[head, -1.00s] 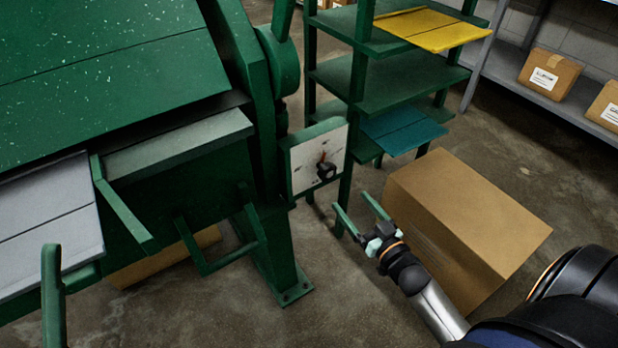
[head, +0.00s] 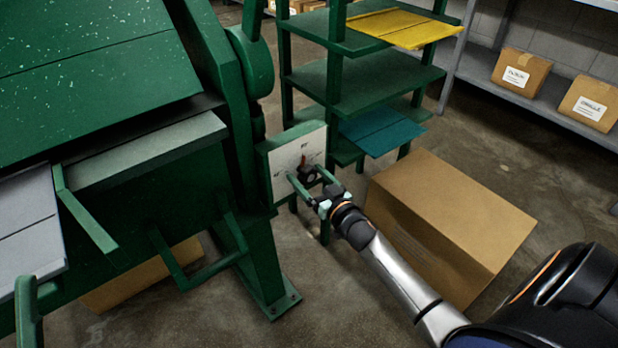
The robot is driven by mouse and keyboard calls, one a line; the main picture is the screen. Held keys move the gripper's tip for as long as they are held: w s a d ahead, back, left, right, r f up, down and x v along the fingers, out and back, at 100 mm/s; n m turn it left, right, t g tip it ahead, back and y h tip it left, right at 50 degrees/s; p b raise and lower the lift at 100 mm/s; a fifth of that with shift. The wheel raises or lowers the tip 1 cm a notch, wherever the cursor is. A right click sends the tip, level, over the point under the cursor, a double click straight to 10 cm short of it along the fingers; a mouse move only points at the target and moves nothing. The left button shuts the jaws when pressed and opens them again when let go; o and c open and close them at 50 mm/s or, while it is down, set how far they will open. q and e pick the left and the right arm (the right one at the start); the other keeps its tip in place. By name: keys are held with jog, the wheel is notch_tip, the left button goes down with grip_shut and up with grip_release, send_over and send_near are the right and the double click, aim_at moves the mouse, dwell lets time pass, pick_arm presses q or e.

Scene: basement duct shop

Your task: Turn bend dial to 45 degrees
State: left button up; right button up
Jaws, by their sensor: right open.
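The bend dial is a white plate (head: 284,158) in a green frame on the right side of the green bending machine. A small dark knob (head: 306,177) sits low on the plate, with a dark pointer above it that points roughly upward. The scale marks are too small to read surely. My right gripper (head: 305,174) is open in front of the dial. Its two green fingers reach to either side of the knob in the picture. I cannot tell whether they touch it. My left gripper is out of view.
A large cardboard box (head: 450,220) stands on the floor behind my right forearm. A green shelf rack (head: 365,85) with yellow and teal sheets stands behind the dial. Smaller boxes (head: 520,72) sit on a grey shelf at upper right. Green handles (head: 205,262) stick out from the machine.

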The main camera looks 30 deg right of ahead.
jog(key=shift+c, duration=0.2)
jog(key=c, duration=1.3)
jog(key=shift+n, duration=0.4)
jog(key=n, duration=0.3)
jog(key=shift+d+n, duration=0.1)
jog(key=shift+n, duration=0.2)
jog(key=n, duration=0.4)
jog(key=shift+n+t+y+b, duration=0.4)
jog(key=n+b, duration=0.1)
jog(key=n, duration=0.4)
jog(key=shift+d+n+y, duration=0.1)
jog(key=shift+n+y, duration=0.2)
jog(key=shift+n, duration=0.1)
jog(key=shift+r+n+b, duration=0.1)
jog(key=shift+n+b, duration=0.3)
jog(key=shift+n, duration=1.6)
